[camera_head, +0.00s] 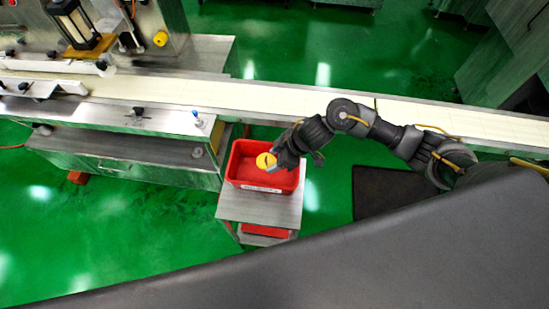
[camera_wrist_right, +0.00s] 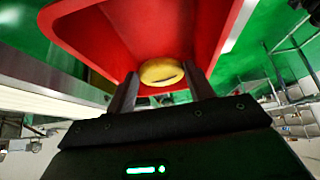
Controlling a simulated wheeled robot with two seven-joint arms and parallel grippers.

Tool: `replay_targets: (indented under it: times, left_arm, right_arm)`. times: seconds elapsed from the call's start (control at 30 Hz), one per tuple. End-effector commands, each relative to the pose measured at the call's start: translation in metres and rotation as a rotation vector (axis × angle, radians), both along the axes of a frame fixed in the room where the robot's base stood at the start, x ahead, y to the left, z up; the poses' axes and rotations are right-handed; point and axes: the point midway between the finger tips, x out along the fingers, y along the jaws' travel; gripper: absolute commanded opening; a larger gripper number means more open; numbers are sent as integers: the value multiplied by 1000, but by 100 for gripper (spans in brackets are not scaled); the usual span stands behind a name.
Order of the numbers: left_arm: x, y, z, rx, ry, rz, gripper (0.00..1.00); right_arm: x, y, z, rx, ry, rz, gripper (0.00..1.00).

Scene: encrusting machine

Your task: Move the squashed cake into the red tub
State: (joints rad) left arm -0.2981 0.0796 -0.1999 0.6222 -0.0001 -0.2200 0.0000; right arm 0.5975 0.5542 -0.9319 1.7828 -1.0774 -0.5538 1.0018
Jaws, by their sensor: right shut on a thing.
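The squashed cake (camera_head: 265,161) is a flat yellow round with a dark mark on it. It also shows in the right wrist view (camera_wrist_right: 161,72), between the two fingertips. My right gripper (camera_head: 274,165) is shut on the cake and holds it over the red tub; how far above the tub's floor I cannot tell. It also shows in the right wrist view (camera_wrist_right: 160,82). The red tub (camera_head: 236,171) stands on a small metal stand and looks empty inside. Its red wall fills the upper part of the right wrist view (camera_wrist_right: 75,25). My left gripper is not in view.
The stand (camera_head: 262,207) sits beside the machine's metal cabinet (camera_head: 130,160). A pale conveyor belt (camera_head: 270,100) runs across behind the tub. A dark mat (camera_head: 385,190) lies on the green floor at right. Open floor lies left of the stand.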

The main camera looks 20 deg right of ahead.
Motion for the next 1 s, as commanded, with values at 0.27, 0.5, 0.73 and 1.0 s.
replay_targets:
  times: [0.27,0.5,0.73,1.0]
  left_arm:
    - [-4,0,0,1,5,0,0]
    - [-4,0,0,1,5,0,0]
    - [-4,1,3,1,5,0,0]
    - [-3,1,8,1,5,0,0]
  right_arm:
    - [0,0,1,0,0,0,78]
    - [0,0,0,-1,1,-1,78]
    - [-3,-11,19,0,-3,-1,78]
    - [-15,-38,64,-2,-4,1,78]
